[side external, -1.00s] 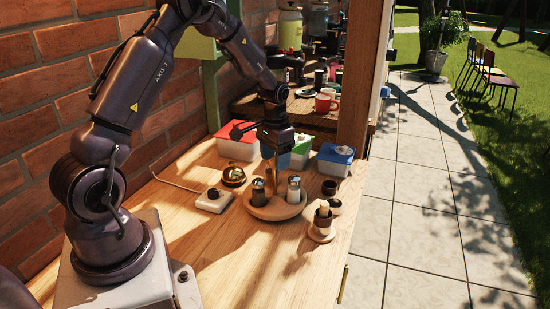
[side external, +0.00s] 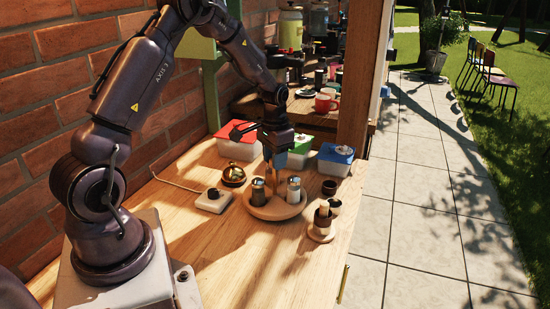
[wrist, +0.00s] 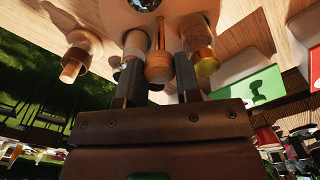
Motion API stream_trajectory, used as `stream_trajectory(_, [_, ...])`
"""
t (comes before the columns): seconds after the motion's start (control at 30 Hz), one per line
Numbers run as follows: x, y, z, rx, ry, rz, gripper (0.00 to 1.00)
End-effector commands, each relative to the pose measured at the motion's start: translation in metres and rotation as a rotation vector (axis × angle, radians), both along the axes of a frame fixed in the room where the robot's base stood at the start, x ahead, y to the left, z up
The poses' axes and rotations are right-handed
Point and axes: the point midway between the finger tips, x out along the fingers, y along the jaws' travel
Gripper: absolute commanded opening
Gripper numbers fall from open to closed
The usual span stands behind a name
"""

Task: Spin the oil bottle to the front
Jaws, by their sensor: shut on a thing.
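A round wooden turntable (side external: 275,212) stands on the wooden table. A dark shaker with a silver top (side external: 258,192) is on its left and a white shaker with a silver top (side external: 294,190) on its right. In the wrist view my gripper (wrist: 158,82) is shut on an upright wooden handle (wrist: 160,66), one finger on each side. My gripper also shows above the turntable in the side view (side external: 273,168). A yellow, see-through item (wrist: 206,66), probably the oil bottle, stands beside the right finger; I cannot pick it out in the side view.
Lidded boxes in red (side external: 240,150), green (side external: 298,158) and blue (side external: 335,160) stand behind. A brass bell (side external: 233,174) and a white switch box (side external: 213,201) are at left. The front tabletop is clear.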

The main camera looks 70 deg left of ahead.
Motion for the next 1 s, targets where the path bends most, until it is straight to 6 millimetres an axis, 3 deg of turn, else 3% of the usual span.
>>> stream_trajectory(1.0, [0.0,-0.0001,0.0014,0.0,0.0,-0.475,0.0])
